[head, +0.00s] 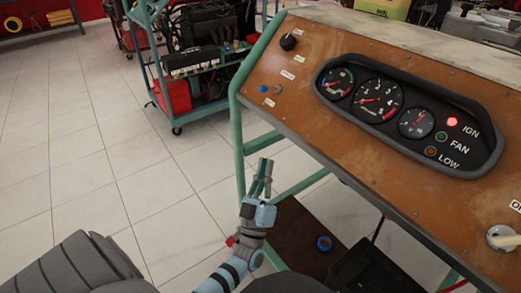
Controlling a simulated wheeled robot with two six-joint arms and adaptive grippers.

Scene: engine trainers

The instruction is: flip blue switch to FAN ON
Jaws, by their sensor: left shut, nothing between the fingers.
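A small blue switch (264,89) sits near the left edge of the brown sloping panel (300,110), beside a small grey round part (277,89). The position of its lever is too small to tell. My left gripper (264,164) is shut and empty, with its fingers pointing up. In the picture it is below the blue switch and clear of it, near the green frame. The FAN lamp (441,135) on the gauge cluster looks dull green. The red IGN lamp (452,121) is bright. My right gripper is out of view.
A black knob (288,43) stands at the panel's upper left, and a key-like switch (501,237) at its lower right. The green frame post (238,150) runs down the panel's left side. A green cart (190,60) stands behind. The tiled floor at left is clear.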

